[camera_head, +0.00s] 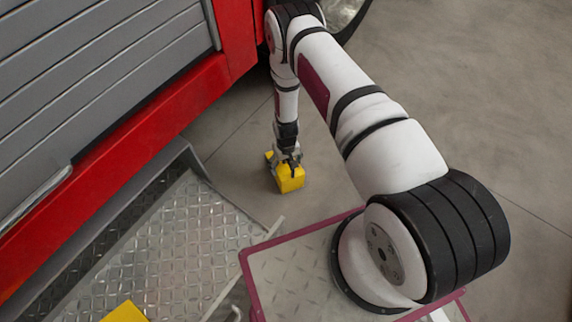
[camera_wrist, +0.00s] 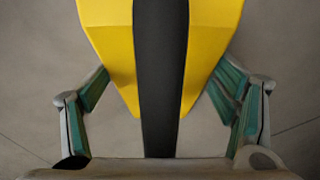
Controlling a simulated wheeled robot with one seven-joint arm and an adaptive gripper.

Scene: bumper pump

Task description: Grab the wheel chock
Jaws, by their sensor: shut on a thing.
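The wheel chock (camera_head: 291,179) is a yellow block in the head view, low over or on the grey floor beside the red truck. My gripper (camera_head: 287,161) reaches down onto it from above and is shut on it. In the wrist view the chock (camera_wrist: 105,45) shows as yellow sides with a dark band down the middle. The fingers of my gripper (camera_wrist: 160,95) press in from its left and right sides. I cannot tell whether the chock touches the floor.
The red truck (camera_head: 150,120) with grey shutters stands at the left. A diamond-plate step (camera_head: 170,240) juts out below it, with another yellow object (camera_head: 125,312) at the bottom edge. A dark wheel (camera_head: 350,20) is behind my arm. The floor (camera_head: 490,90) at the right is clear.

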